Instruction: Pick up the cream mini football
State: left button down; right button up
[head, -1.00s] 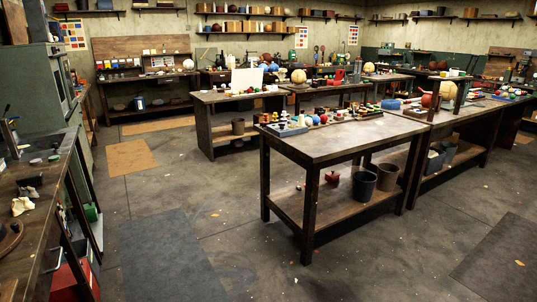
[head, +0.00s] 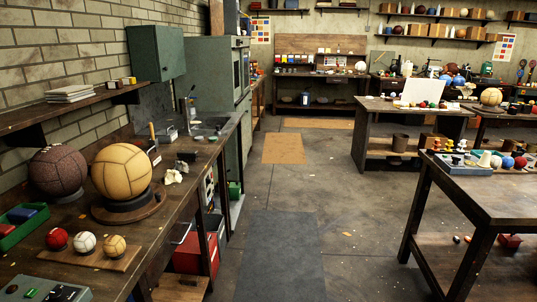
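Three mini balls sit in a row on a small wooden board (head: 92,258) on the left workbench. The middle one is a pale cream or white mini football (head: 85,243). A red mini ball (head: 57,239) is to its left and a tan mini ball (head: 115,246) to its right. The balls stand apart from each other. Neither of my grippers shows in the head view.
Behind the board, a large tan ball (head: 121,170) rests on a round stand and a dark brown ball (head: 58,172) sits beside it. A green tray (head: 20,228) and a grey-green box (head: 42,290) flank the board. A wall shelf (head: 70,108) overhangs the bench.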

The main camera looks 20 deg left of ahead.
aim_at(85, 241)
jog(key=i+u, duration=0.2)
jog(key=u, duration=0.3)
jog(key=i+l+u, duration=0.1)
jog(key=u, duration=0.4)
jog(key=i+l+u, duration=0.15)
jog(key=l+u, duration=0.15)
jog(key=u, duration=0.2)
jog(key=l+u, duration=0.25)
jog(key=u, duration=0.25)
jog(key=i+l+u, duration=0.1)
jog(key=l+u, duration=0.2)
jog(key=u, duration=0.15)
